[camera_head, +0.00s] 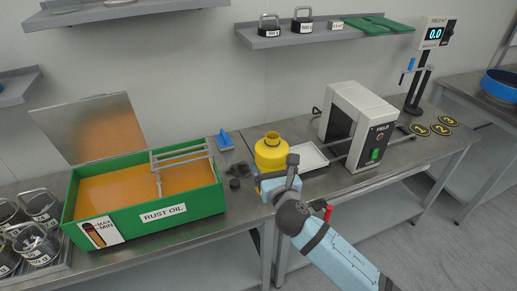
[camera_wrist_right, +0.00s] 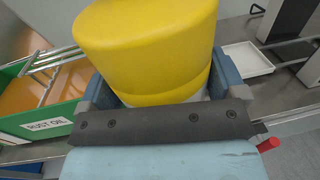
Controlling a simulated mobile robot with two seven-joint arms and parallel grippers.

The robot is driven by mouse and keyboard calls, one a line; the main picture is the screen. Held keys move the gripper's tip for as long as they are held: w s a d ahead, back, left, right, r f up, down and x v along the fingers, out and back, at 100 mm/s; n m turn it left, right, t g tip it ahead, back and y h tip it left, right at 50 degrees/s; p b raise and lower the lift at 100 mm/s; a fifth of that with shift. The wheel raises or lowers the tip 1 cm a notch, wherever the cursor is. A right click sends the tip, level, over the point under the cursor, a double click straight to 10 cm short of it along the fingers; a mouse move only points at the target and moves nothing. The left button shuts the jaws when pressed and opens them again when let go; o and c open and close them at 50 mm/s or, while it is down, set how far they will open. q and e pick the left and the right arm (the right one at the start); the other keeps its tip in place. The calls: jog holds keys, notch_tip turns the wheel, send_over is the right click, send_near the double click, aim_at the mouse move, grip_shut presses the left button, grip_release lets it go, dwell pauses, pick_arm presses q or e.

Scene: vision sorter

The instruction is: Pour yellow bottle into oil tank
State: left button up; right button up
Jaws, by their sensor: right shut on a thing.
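The yellow bottle (camera_head: 271,154) stands nearly upright, its open neck on top, in the middle of the head view. My right gripper (camera_head: 278,183) is shut on it from the front. In the right wrist view the yellow bottle (camera_wrist_right: 150,45) fills the upper middle, between the blue-grey fingers of my right gripper (camera_wrist_right: 160,98). The oil tank (camera_head: 145,222) is a green open box labelled RUST OIL, with orange liquid and a metal rack at its right end. It stands left of the bottle, apart from it. My left gripper is not in view.
A white tray (camera_head: 310,158) and a white scanner machine (camera_head: 357,125) stand right of the bottle. Dark small parts (camera_head: 236,176) and a blue item (camera_head: 224,140) lie between tank and bottle. Metal canisters (camera_head: 37,243) stand left of the tank. Shelves with weights hang above.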

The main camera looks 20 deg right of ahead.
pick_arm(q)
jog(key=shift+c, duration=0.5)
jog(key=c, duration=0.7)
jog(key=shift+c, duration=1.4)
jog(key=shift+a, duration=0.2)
pick_arm(e)
jog(key=s+d+f+n+y, duration=0.1)
jog(key=s, duration=0.9)
jog(key=shift+d+f+y, duration=0.2)
jog(key=shift+d+y, duration=0.1)
jog(key=shift+y, duration=0.1)
